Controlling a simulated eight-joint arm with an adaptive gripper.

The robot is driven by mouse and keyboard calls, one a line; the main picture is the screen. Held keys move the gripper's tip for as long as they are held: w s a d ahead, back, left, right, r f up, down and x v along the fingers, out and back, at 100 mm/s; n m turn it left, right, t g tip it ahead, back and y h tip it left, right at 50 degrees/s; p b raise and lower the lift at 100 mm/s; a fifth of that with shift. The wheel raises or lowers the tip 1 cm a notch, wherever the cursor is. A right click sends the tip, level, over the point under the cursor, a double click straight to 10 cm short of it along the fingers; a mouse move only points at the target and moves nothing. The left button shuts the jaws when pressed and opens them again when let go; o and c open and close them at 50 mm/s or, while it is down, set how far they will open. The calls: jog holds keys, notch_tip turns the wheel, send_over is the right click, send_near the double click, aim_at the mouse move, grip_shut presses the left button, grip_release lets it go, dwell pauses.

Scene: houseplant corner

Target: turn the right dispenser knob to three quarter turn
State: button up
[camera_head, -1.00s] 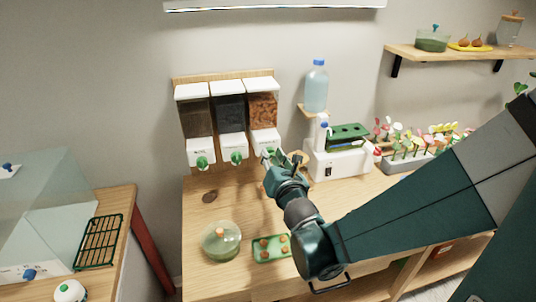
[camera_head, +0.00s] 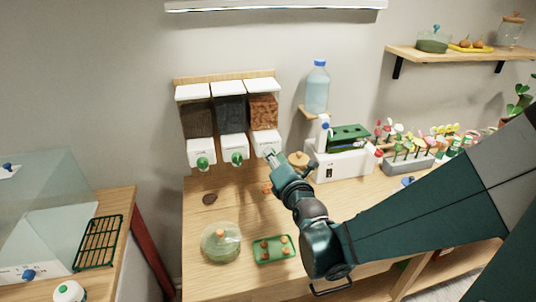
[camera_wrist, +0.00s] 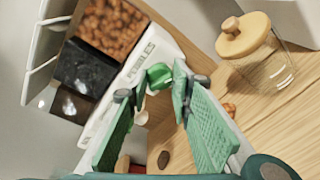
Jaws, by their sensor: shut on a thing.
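Three wall dispensers hang over the bench, each with a green knob on its white base. The right dispenser (camera_head: 263,112) holds brown chunks and also shows in the wrist view (camera_wrist: 112,25). Its green knob (camera_wrist: 158,76) sits between my fingertips in the wrist view. My gripper (camera_wrist: 160,82) is shut on this knob, its green fingers reaching it from the front. In the head view my gripper (camera_head: 274,160) covers the knob. The middle knob (camera_head: 237,158) and left knob (camera_head: 203,163) are free. The knob's exact angle cannot be told.
A glass jar with a wooden lid (camera_wrist: 262,50) stands right of my gripper. A white machine (camera_head: 340,160), a blue-capped bottle (camera_head: 316,88) and a planter row stand further right. A green dome (camera_head: 221,243) and green tray (camera_head: 272,250) lie in front.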

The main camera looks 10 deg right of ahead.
jog(key=shift+f+m+t+b, duration=0.1)
jog(key=shift+m+t+b, duration=0.45)
jog(key=shift+m, duration=4.1)
jog(key=shift+f+m+t+b, duration=0.15)
jog(key=shift+m+t+b, duration=0.35)
jog(key=shift+m, duration=4.1)
jog(key=shift+f+m+t+b, duration=0.1)
jog(key=shift+m+t+b, duration=0.45)
jog(key=shift+m, duration=4.4)
jog(key=o, duration=0.9)
jog(key=shift+s, duration=0.1)
